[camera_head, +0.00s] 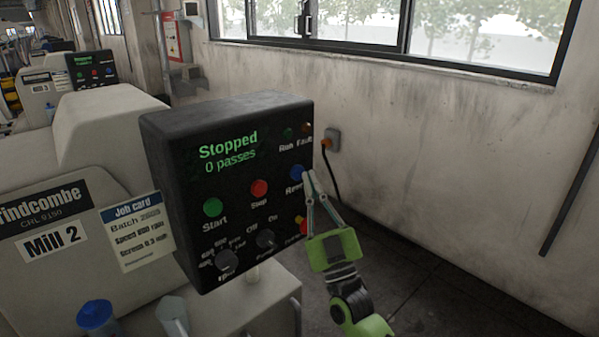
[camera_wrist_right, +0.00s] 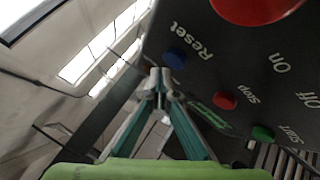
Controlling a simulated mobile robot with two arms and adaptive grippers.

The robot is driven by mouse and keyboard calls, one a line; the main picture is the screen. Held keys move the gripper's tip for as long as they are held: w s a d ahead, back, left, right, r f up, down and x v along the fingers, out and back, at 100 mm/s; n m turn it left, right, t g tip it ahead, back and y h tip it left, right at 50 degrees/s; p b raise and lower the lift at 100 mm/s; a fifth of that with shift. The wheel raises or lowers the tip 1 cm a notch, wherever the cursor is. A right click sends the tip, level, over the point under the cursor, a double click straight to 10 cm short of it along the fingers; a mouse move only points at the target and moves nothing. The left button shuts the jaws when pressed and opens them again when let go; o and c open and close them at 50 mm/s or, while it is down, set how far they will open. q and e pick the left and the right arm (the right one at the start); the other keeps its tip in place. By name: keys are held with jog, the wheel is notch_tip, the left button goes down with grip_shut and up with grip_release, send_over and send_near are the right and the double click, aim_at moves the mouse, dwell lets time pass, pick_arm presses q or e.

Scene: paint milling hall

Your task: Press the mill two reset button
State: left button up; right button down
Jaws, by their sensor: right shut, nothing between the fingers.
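The mill two control box (camera_head: 225,240) is black, and its display reads "Stopped, 0 passes". Its blue Reset button (camera_head: 297,172) is at the upper right of the panel, right of the red Stop button (camera_head: 259,188) and the green Start button (camera_head: 213,208). My right gripper (camera_head: 308,174) is shut and empty, its fingertips right beside the Reset button. In the right wrist view the blue button (camera_wrist_right: 175,58) shows just beyond the fingertips (camera_wrist_right: 160,75); I cannot tell whether they touch it. My left gripper is not in view.
A red and yellow emergency stop (camera_head: 301,225) is low on the panel, partly behind my gripper; its red cap is large in the wrist view (camera_wrist_right: 255,8). Knobs (camera_head: 267,239) sit below the buttons. The "Mill 2" body (camera_head: 70,270) stands left. Another mill's panel (camera_head: 92,69) is farther back.

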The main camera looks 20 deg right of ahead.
jog(key=s, duration=0.1)
jog(key=s+d+p, duration=0.1)
jog(key=s, duration=0.2)
jog(key=shift+s+d+p, duration=0.3)
jog(key=shift+s, duration=0.1)
jog(key=shift+w+a+f, duration=0.1)
dwell(0.8)
